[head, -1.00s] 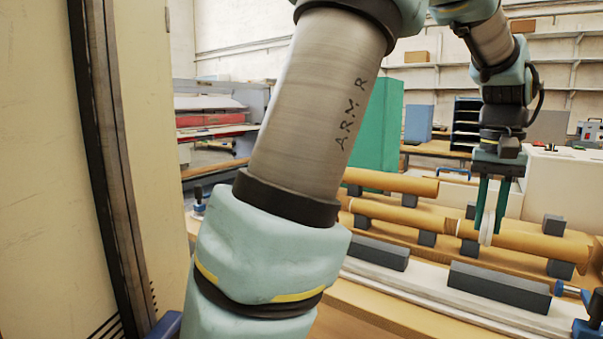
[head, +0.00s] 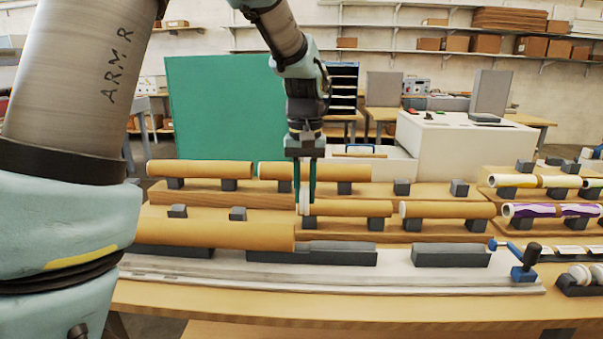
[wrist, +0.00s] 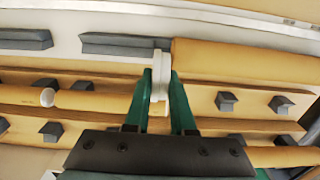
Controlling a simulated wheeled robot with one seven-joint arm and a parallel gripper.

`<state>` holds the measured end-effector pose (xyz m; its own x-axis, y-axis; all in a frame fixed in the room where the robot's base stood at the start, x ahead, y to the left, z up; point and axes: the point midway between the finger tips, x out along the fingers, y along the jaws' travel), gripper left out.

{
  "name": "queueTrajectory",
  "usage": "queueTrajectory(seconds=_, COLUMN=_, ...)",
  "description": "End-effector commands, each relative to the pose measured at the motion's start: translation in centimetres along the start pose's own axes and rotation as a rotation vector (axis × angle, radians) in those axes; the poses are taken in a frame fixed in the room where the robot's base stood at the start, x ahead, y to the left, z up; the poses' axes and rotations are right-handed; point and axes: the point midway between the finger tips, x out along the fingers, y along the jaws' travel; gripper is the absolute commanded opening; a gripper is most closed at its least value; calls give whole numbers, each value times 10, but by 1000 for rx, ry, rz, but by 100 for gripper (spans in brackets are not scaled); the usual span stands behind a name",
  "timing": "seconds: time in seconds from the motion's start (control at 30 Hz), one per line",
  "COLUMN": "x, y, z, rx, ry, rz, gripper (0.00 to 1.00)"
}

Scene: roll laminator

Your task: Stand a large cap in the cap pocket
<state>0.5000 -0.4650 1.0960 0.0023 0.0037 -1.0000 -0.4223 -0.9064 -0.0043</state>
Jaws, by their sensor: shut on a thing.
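My gripper (head: 305,208) hangs fingers down over the tube racks, its two green fingers shut on a white disc-like cap (head: 304,200). The cap stands on edge between the fingertips and also shows in the wrist view (wrist: 159,90). In the wrist view it overlaps the end of the large brown tube (wrist: 240,62), and I cannot tell if they touch. At the lower right of the head view, a dark holder (head: 574,291) has white round caps (head: 580,273) standing in it. I cannot tell for certain which holder is the cap pocket.
The large tube (head: 215,235) lies on dark blocks along a white rail (head: 350,277). More brown tubes rest on wooden steps behind. A blue clamp (head: 524,266) stands at the rail's right end. Patterned rolls (head: 540,210) lie at right. A white machine (head: 465,145) stands behind.

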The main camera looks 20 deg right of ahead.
Motion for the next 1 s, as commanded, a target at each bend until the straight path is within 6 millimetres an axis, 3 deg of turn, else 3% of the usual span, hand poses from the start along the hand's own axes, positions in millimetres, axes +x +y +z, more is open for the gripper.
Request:
queueTrajectory(seconds=0.27, x=14, y=0, z=0, rx=0, ry=-1, rz=0, gripper=0)
queueTrajectory(seconds=1.0, x=90, y=0, z=1, rx=0, ry=-2, rz=-1, gripper=0)
